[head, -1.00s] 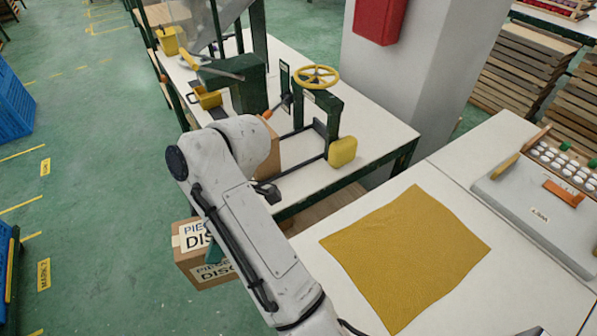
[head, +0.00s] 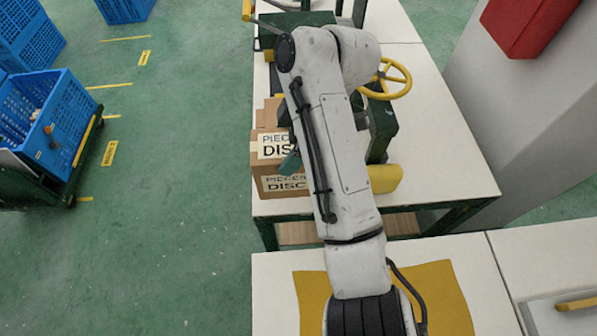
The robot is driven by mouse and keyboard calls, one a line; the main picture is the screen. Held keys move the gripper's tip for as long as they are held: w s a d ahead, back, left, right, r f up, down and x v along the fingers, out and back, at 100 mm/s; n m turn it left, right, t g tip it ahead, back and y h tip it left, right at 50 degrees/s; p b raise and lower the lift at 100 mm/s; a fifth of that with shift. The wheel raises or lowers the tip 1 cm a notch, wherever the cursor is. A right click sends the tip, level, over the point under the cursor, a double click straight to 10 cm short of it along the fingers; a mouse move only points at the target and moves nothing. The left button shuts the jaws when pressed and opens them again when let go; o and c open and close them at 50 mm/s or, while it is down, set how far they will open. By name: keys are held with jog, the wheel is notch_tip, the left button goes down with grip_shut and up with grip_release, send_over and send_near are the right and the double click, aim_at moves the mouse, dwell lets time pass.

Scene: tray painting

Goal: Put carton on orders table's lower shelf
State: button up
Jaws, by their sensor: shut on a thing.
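A brown cardboard carton (head: 270,184) with white labels reading "PIECES DIS…" shows left of my forearm. My gripper (head: 290,163) is mostly hidden behind my forearm; only a teal part shows against the carton's labelled side, and it is shut on the carton. The carton overlaps the front left corner of a white-topped table (head: 450,185) with green legs in the picture; its height relative to the top is hard to tell. A wooden lower shelf (head: 298,233) shows under that table's front edge.
A green machine with a yellow handwheel (head: 388,79) and yellow block (head: 384,178) stands on the table. A nearer white table bears a mustard cloth (head: 440,290). A pillar with a red box (head: 528,22) stands right. Blue crates (head: 48,125) stand left; floor between is clear.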

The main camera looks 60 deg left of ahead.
jog(key=shift+f+p, duration=0.35)
jog(key=shift+f, duration=3.65)
jog(key=o, duration=1.6)
jog(key=b+v, duration=0.1)
jog(key=v, duration=1.1)
